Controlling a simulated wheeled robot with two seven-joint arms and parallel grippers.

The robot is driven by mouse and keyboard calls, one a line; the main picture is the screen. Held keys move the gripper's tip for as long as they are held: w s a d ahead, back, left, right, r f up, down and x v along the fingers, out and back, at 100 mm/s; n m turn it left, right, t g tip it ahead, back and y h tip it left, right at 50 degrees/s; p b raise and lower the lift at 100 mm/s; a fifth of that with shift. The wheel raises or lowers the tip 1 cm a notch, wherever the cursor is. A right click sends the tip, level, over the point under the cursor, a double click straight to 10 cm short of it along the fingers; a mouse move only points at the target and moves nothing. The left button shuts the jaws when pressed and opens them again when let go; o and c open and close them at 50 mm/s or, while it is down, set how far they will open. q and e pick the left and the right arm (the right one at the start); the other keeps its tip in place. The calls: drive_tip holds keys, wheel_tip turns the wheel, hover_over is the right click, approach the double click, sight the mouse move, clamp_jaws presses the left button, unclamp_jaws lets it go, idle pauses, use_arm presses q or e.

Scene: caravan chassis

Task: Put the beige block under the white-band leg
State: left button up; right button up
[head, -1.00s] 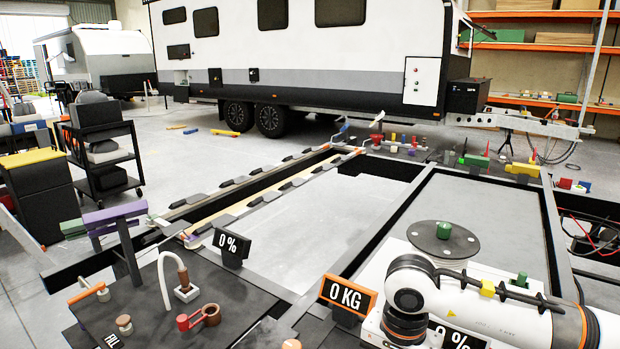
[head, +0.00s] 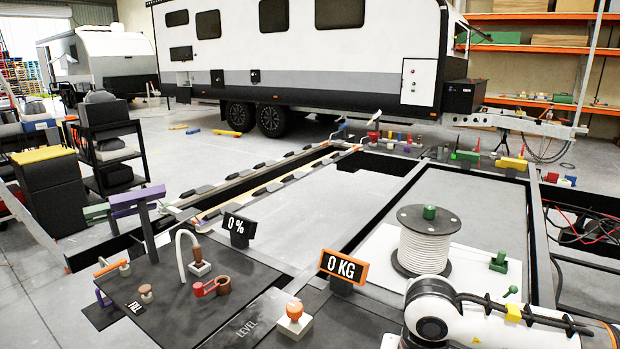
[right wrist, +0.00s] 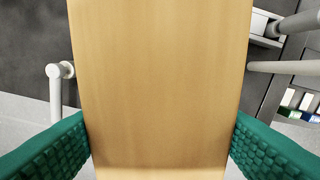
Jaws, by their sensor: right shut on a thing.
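A beige block (right wrist: 160,70) with a wood-like face fills the middle of the right wrist view. My right gripper (right wrist: 160,132) is shut on it, with one green ribbed finger against each side. In the head view my right arm comes in at the bottom right; its gripper and the block are out of that picture. I cannot pick out a leg with a white band in either view. My left gripper is not in view.
In the head view a spool of white cable (head: 425,250) stands beside my right arm. An orange "0 KG" sign (head: 344,267) and a dark panel with controls (head: 170,300) lie left of it. In the wrist view a pale rod with a knob (right wrist: 56,95) stands left of the block.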

drive_tip(key=shift+s+d+f+n, duration=0.4)
drive_tip(key=shift+s+n, duration=0.05)
drive_tip(key=shift+s, duration=0.15)
drive_tip(key=shift+s+d+f+n, duration=0.35)
drive_tip(key=shift+s+d+n, duration=0.1)
drive_tip(key=shift+s, duration=0.15)
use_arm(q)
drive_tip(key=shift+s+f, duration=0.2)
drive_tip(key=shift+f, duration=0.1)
use_arm(e)
drive_tip(key=s+n, duration=0.1)
drive_tip(key=s+d+f, duration=0.1)
drive_tip(key=s+n, duration=0.1)
drive_tip(key=shift+s+d+f+n, duration=0.25)
drive_tip(key=shift+s+f+n, duration=0.05)
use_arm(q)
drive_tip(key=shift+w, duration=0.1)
